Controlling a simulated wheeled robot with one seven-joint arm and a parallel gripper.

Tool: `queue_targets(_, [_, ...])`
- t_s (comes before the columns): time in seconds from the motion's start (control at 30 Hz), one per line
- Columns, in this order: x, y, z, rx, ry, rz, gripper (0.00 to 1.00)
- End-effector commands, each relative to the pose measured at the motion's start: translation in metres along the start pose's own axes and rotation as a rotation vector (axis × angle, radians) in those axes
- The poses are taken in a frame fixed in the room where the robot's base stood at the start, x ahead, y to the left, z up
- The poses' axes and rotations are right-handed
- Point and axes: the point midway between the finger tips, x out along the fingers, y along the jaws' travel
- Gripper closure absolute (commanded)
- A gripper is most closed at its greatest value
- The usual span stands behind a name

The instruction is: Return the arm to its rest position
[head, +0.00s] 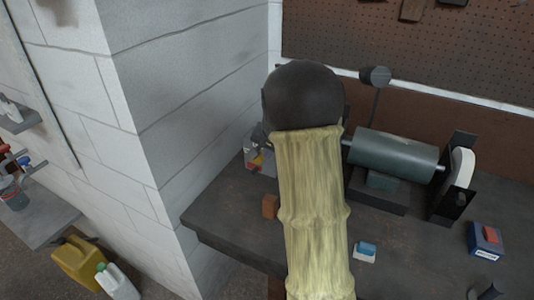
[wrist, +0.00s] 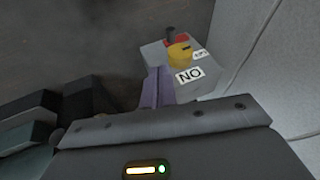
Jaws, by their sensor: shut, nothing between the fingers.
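My arm, in a pale yellow sleeve, reaches up the middle of the head view and ends in a dark round joint. My gripper is hidden behind it there. In the wrist view my gripper (wrist: 157,85) shows as purple-grey fingers held together, with nothing between them. The fingers point towards a grey switch box (wrist: 189,61) with a yellow knob, a red part and a "NO" label. I cannot tell whether they touch it. The box is partly hidden behind my arm in the head view (head: 254,158).
A motor with a white wheel (head: 461,168) stands on the dark bench (head: 225,212), right of my arm. A blue-and-white block (head: 365,252) and a red-and-blue box (head: 486,240) lie nearer. A white block wall (head: 190,80) rises close on the left.

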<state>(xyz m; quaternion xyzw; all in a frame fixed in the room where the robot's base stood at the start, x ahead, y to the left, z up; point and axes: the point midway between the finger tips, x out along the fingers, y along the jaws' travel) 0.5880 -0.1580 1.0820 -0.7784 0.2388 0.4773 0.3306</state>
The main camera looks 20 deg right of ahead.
Motion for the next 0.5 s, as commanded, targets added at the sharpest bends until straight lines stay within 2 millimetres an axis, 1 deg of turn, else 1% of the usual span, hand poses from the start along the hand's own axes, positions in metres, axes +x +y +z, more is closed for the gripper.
queue_targets(0.23, [0.000,-0.001,0.001,-0.003,-0.001,0.000,1.00])
queue_targets(0.3, [-0.002,0.000,0.006,-0.016,-0.007,0.001,1.00])
queue_targets(0.37, [-0.006,-0.001,0.017,-0.043,-0.017,0.002,1.00])
queue_targets(0.47, [-0.018,-0.002,0.049,-0.129,-0.046,0.008,1.00])
queue_targets(0.5, [-0.023,-0.002,0.066,-0.177,-0.061,0.011,1.00])
